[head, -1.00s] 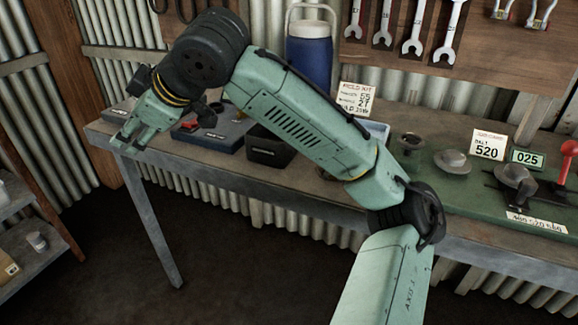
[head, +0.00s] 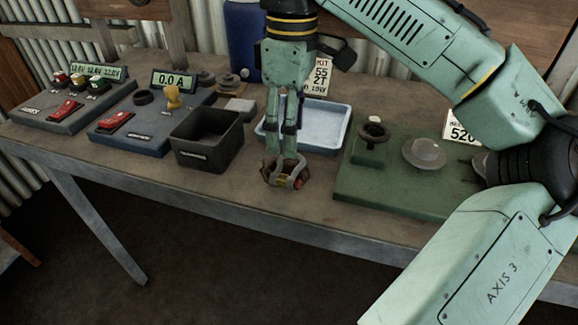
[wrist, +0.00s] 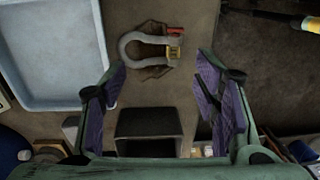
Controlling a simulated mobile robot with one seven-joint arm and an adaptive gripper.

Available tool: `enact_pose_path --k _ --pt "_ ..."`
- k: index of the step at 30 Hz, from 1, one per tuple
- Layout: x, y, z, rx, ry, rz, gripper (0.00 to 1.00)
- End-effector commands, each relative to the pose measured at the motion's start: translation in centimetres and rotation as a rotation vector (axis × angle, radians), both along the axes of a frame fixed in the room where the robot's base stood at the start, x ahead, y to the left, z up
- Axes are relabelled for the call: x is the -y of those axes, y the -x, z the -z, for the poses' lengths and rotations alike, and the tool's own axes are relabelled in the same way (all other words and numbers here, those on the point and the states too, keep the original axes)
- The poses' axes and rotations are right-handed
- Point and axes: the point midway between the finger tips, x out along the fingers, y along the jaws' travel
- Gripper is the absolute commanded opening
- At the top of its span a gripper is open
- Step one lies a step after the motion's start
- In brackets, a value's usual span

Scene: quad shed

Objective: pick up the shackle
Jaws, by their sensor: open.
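The shackle (head: 273,179) is a grey metal bow with a red-ended pin and a yellowish label. It lies on the bench near the front edge, in front of the blue-white tray. In the wrist view the shackle (wrist: 134,40) lies flat just beyond the fingertips, its bow to the left and pin to the right. My gripper (head: 281,154) points down over the shackle, fingertips close to it; the head view does not show clearly whether they touch. In the wrist view my gripper (wrist: 162,72) is open with purple pads wide apart and nothing between them.
The pale tray (head: 318,148) stands behind the shackle and a black bin (head: 208,155) to its left. A green board (head: 380,200) with metal fittings is to the right. Blue instrument boxes fill the left bench. The bench's front edge is close.

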Motion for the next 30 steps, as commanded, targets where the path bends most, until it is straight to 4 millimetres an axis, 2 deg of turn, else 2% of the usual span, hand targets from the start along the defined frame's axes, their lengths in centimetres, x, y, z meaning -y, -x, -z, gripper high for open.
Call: enact_pose_path --k 3,8,18,26,30 --pt "-0.1 0.1 1.7 0.000 -0.002 -0.002 0.56" --pt "-0.2 0.1 2.7 0.002 -0.002 -0.002 0.56" --pt "-0.7 0.6 7.1 0.003 -0.001 0.001 0.56" --pt "-0.8 0.6 7.5 0.004 -0.003 0.001 0.56" --pt "-0.8 0.6 7.5 0.004 -0.003 0.001 0.48"
